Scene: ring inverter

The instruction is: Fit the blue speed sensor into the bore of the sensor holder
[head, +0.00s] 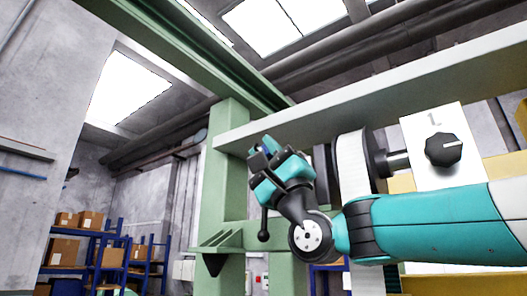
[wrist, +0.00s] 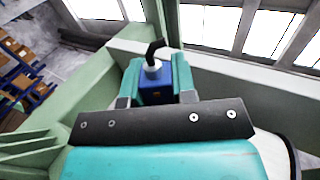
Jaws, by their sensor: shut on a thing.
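The blue speed sensor (wrist: 156,91) sits between the two teal fingers of my gripper (wrist: 157,70) in the wrist view. It has a pale collar and a bent black cable end at its top. In the head view my gripper (head: 268,158) is raised in front of the green frame, pointing up and to the left. There a small dark blue patch shows between the fingers, too small to make out well. I cannot identify the sensor holder or its bore in either view.
A green column (head: 229,150) and a pale beam (head: 400,88) stand close behind my gripper. A white round-edged part (head: 352,180) and a black knob (head: 443,150) on a white plate are to the right. Blue shelves with boxes (head: 64,252) stand far left.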

